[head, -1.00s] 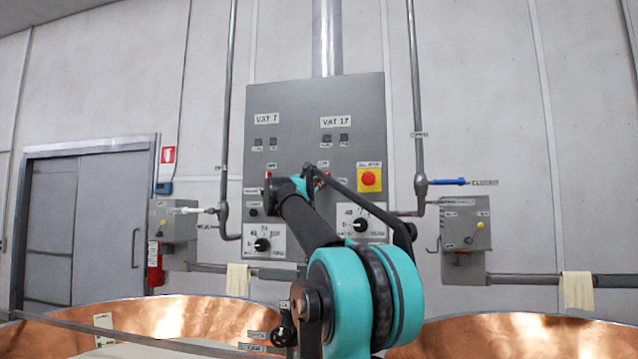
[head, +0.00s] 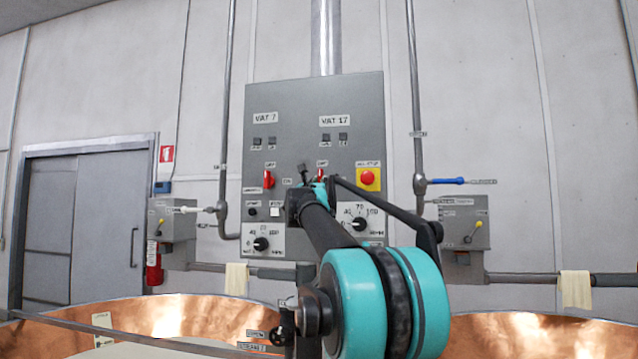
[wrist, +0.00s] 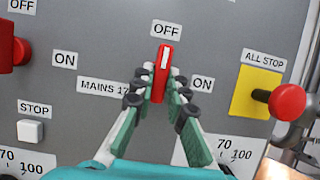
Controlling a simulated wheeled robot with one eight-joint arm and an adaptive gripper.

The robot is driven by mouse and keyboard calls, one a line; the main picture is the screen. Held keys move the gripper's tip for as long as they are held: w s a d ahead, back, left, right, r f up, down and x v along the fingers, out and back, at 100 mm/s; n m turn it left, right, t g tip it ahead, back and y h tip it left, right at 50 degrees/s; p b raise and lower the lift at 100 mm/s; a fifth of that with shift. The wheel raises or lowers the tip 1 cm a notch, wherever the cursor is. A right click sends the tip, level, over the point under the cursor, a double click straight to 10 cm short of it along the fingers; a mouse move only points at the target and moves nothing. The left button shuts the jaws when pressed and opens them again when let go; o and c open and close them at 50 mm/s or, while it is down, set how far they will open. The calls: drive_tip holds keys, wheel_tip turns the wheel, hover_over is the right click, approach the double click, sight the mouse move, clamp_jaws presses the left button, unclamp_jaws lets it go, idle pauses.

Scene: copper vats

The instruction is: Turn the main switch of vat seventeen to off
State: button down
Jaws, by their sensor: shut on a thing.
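The red main switch of vat seventeen (wrist: 161,74) sits on the grey panel by a "MAINS 17" label (wrist: 103,87). Its handle stands nearly upright, and its white mark points up at the "OFF" label (wrist: 166,30). The "ON" label (wrist: 202,83) is to its right. In the head view the switch (head: 321,174) shows just above my gripper (head: 318,187), below the "VAT 17" sign (head: 336,121).
A red all-stop button (wrist: 287,102) on a yellow plate (wrist: 255,92) is close on the right. Vat seven's red switch (head: 268,180) and a white stop button (wrist: 30,130) are to the left. Dials (head: 359,224) lie below. Copper vats (head: 510,335) stand in front.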

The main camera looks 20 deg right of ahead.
idle(0.5)
drive_tip(key=c, duration=1.5)
unclamp_jaws()
drive_tip(key=shift+c, duration=0.2)
drive_tip(key=v, duration=1.2)
